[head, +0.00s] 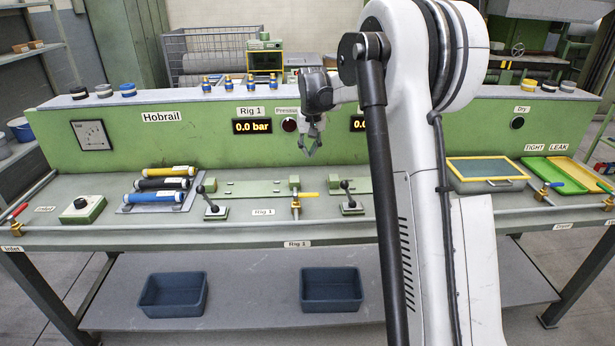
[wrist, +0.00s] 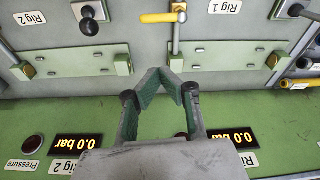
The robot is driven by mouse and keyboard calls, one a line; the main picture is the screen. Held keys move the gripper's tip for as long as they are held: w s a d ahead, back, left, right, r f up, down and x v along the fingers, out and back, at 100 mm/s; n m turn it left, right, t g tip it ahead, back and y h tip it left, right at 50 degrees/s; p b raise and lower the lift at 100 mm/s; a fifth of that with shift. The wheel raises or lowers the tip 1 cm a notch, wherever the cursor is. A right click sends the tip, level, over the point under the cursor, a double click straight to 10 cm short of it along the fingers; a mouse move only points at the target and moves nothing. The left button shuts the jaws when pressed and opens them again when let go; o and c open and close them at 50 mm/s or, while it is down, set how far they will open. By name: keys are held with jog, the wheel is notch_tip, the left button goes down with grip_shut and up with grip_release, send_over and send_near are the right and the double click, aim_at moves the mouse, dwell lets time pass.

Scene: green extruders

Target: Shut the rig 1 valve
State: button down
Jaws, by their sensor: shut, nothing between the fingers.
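The rig 1 valve (head: 296,203) stands on the bench behind the front pipe, right of the Rig 1 label (head: 263,212). Its yellow lever (head: 308,195) points right, across the short upright-running pipe. In the wrist view, which is upside down, the yellow lever (wrist: 160,18) points left at the top. My gripper (head: 309,152) is shut and empty, pointing down above and behind the valve, apart from it. In the wrist view my fingertips (wrist: 168,75) meet below the lever in the picture. The Rig 1 display (head: 252,126) reads 0.0 bar.
Black-knobbed clamps (head: 212,208) and (head: 349,204) flank the valve. Yellow, black and blue tubes (head: 160,184) lie on a rack to the left. A red-handled inlet valve (head: 17,218) is at the far left. My arm hides part of the bench and the second display.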

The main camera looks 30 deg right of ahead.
send_over(307, 195)
jog(key=w+d, duration=0.2)
jog(key=w, duration=0.2)
notch_tip(307, 195, down, 9)
jog(key=s+f, duration=0.1)
jog(key=f, duration=0.1)
jog(key=s+f+p, duration=0.1)
jog(key=f, duration=0.1)
jog(key=shift+s+a, duration=0.1)
jog(key=shift+s, duration=0.2)
